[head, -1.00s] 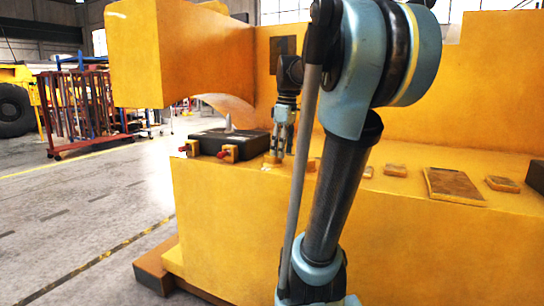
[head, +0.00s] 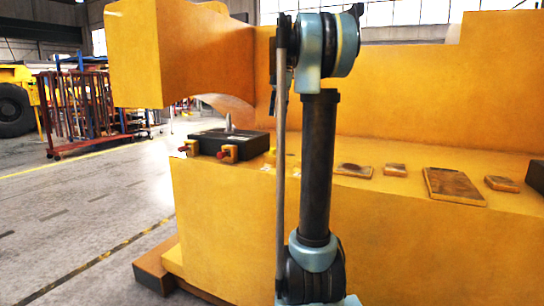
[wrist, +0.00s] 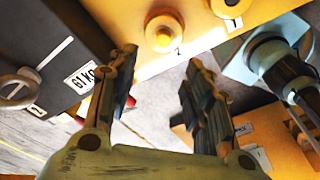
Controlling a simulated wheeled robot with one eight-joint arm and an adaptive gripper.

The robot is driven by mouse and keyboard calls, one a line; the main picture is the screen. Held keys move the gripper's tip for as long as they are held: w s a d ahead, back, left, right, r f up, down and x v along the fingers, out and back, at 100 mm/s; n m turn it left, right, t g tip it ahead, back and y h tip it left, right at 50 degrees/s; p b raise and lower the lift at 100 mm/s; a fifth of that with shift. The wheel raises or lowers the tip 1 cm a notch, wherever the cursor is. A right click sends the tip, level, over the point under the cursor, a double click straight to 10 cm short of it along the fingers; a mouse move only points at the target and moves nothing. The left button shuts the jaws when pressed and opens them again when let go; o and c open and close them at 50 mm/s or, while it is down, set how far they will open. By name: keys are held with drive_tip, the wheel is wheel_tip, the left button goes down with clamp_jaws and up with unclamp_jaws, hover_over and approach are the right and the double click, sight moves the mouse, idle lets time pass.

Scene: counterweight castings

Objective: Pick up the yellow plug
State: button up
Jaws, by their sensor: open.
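The yellow plug (wrist: 165,33), a round piece with a raised knob, sits on the yellow casting in the wrist view. It lies beyond the fingertips, near the middle of the gap between them. My gripper (wrist: 160,62) is open, with nothing between its fingers, and does not touch the plug. In the head view my arm hides the gripper. A small yellow piece (head: 269,158) shows there beside my arm; I cannot tell whether it is the plug.
A black block (head: 232,142) with an upright eye bolt stands left of my arm; its "61 KG" label (wrist: 80,77) shows in the wrist view. Several flat yellow pieces and a plate (head: 453,185) lie along the yellow casting (head: 400,235) to the right.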

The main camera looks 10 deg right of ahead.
approach(273, 153)
drive_tip(key=shift+w+a+f, duration=0.15)
drive_tip(key=shift+w+f, duration=0.3)
drive_tip(key=shift+w, duration=0.05)
drive_tip(key=shift+w+a+f, duration=0.2)
drive_tip(key=shift+w+f, duration=0.25)
drive_tip(key=shift+s+a+f, duration=0.1)
drive_tip(key=shift+f, duration=1.25)
drive_tip(key=shift+s+a+f, duration=0.1)
drive_tip(key=shift+s+f, duration=0.05)
drive_tip(key=shift+f, duration=1.25)
drive_tip(key=c, duration=1)
